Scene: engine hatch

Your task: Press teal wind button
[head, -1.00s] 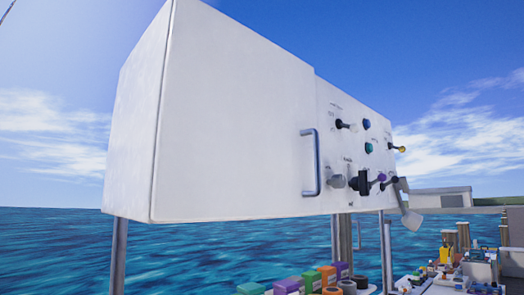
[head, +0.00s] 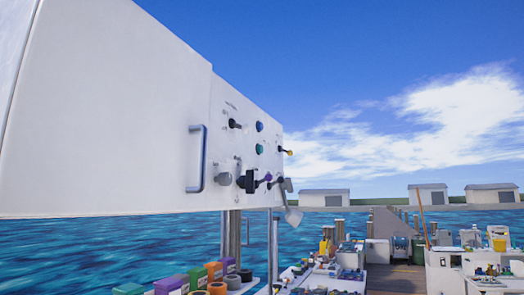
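The teal button (head: 259,148) is on the right part of the white panel box (head: 120,110) in the head view. A blue button (head: 259,127) sits just above it. The teal button looks small and is seen at a steep angle, with nothing in front of it. I cannot read the labels on the panel. My gripper is not in view.
A metal handle (head: 196,158) stands out from the panel. Switches and levers, including a purple knob (head: 265,178) and a grey lever (head: 292,214), crowd its lower right. Colored boxes (head: 197,278) lie below. A dock with equipment (head: 400,279) extends at right.

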